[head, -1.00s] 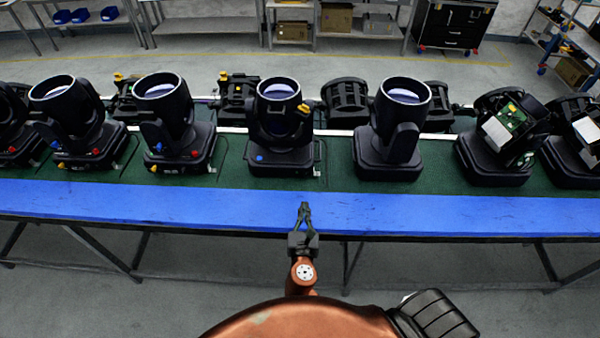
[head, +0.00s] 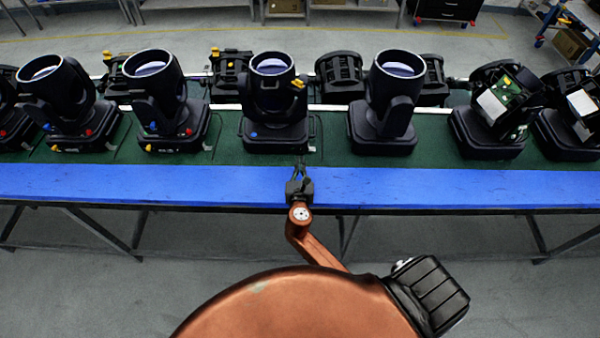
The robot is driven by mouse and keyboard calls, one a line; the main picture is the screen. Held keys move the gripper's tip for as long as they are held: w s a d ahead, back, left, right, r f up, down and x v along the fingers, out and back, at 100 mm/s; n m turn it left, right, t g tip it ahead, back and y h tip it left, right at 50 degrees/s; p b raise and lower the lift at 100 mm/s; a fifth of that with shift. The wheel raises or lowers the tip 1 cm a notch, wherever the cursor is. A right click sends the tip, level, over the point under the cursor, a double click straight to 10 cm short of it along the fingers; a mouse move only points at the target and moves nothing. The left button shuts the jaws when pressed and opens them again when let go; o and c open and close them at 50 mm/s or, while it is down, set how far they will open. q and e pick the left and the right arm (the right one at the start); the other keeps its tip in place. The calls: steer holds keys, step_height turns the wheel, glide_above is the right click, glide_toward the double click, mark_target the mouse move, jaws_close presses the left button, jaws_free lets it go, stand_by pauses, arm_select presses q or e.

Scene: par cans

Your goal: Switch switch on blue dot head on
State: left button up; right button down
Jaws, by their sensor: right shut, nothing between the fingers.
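The blue dot head (head: 273,90) is a black moving-head lamp standing upright in the middle of the row on the green bench top. A single blue dot (head: 253,134) is on the front of its base. A small pale part (head: 311,148) sticks out at the base's lower right corner; it may be the switch, but it is too small to tell. My right gripper (head: 301,164) is shut and empty, its fingertips just in front of the base's right corner. I cannot tell whether they touch it. My left gripper is out of view.
Other black lamps flank it: one with coloured dots (head: 155,95) at left, a plain one (head: 390,95) at right, and an opened one with a green board (head: 497,105). More units lie behind. The blue front strip (head: 450,187) is clear.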

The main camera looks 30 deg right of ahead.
mark_target(301, 149)
steer(key=shift+w+d+r, duration=0.15)
steer(key=shift+w+d, duration=0.2)
steer(key=shift+w, duration=0.15)
steer(key=shift+w+d+r, duration=0.1)
steer(key=shift+w+d, duration=0.2)
steer(key=shift+w, duration=0.2)
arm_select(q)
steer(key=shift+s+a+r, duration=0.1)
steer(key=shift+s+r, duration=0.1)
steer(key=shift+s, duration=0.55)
arm_select(e)
steer(key=shift+w+d, duration=0.25)
steer(key=shift+w, duration=0.15)
